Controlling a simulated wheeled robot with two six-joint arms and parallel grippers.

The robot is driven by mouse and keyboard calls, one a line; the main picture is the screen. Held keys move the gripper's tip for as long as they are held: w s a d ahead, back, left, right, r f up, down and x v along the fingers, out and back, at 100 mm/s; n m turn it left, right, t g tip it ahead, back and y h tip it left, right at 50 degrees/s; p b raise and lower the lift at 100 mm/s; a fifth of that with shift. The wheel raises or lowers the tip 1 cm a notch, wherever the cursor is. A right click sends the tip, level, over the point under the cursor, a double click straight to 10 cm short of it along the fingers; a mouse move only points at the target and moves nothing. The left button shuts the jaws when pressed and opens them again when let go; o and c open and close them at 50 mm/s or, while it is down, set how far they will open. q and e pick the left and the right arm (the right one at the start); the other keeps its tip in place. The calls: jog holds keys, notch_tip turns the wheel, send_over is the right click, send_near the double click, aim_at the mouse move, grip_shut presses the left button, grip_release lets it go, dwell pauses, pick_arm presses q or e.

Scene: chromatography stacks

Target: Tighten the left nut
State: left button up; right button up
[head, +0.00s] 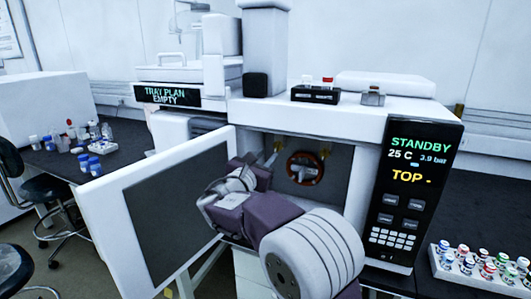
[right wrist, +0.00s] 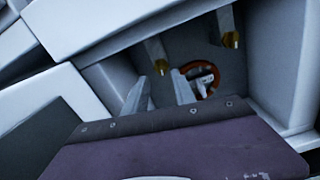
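The left nut (right wrist: 158,66) is a small brass fitting at the end of a grey tube inside the open oven. It also shows in the head view (head: 277,147). My right gripper (right wrist: 160,76) points into the oven, with its two fingers apart. Its fingertips (head: 262,160) appear just below and either side of the left nut. I cannot tell whether they touch it. The right nut (right wrist: 231,40) hangs on a second tube, clear of the fingers, and shows in the head view (head: 326,151). My left gripper is not in view.
The oven door (head: 110,212) stands open at the left of my arm. A round orange-rimmed fan (head: 303,168) sits in the oven's back wall. The control panel (head: 410,200) reads STANDBY, 25 C and TOP -. A vial rack (head: 480,264) stands at the lower right.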

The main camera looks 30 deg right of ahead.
aim_at(276, 147)
jog(key=x, duration=0.7)
jog(key=shift+d, duration=0.1)
jog(key=shift+f, duration=0.1)
grip_shut()
